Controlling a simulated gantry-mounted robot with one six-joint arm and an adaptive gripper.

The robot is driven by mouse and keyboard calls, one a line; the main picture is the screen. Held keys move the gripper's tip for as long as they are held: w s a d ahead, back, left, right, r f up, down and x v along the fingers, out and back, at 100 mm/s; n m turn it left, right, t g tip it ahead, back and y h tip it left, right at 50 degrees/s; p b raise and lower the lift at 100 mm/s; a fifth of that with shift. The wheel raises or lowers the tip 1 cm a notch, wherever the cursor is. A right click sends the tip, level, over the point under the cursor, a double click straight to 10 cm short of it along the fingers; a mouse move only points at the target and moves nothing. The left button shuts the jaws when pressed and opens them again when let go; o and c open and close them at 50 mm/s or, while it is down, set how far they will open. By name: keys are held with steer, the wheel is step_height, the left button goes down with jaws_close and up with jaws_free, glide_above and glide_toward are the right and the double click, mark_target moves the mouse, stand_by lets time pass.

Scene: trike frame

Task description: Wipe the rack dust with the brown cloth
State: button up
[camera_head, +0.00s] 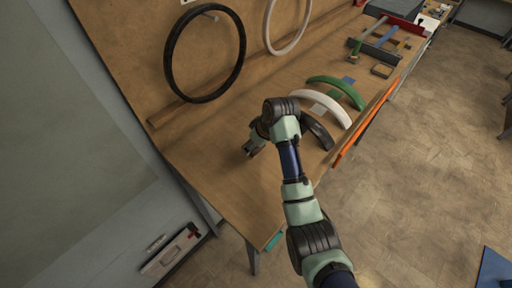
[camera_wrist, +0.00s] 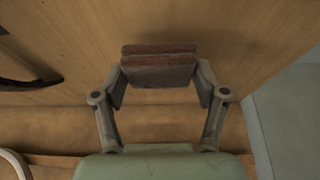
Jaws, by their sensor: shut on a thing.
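My gripper (camera_wrist: 160,80) is shut on the brown cloth (camera_wrist: 160,66), a folded, dark brown pad held between the two fingers in the wrist view. Behind it is a bare wooden surface; I cannot tell whether the cloth touches it. In the head view my gripper (camera_head: 250,147) is low over the left part of the wooden bench (camera_head: 215,180), below the black wheel ring. The cloth is not distinct there. I cannot make out any rack dust in either view.
The black ring (camera_head: 168,62) and a white ring (camera_head: 272,30) are at the wooden back panel. White (camera_head: 333,105), green (camera_head: 350,92) and black (camera_head: 318,132) curved fenders lie right of my gripper. An orange strip (camera_head: 358,134) runs along the front edge. Tools lie farther back.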

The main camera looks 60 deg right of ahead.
steer(key=shift+r, duration=2.25)
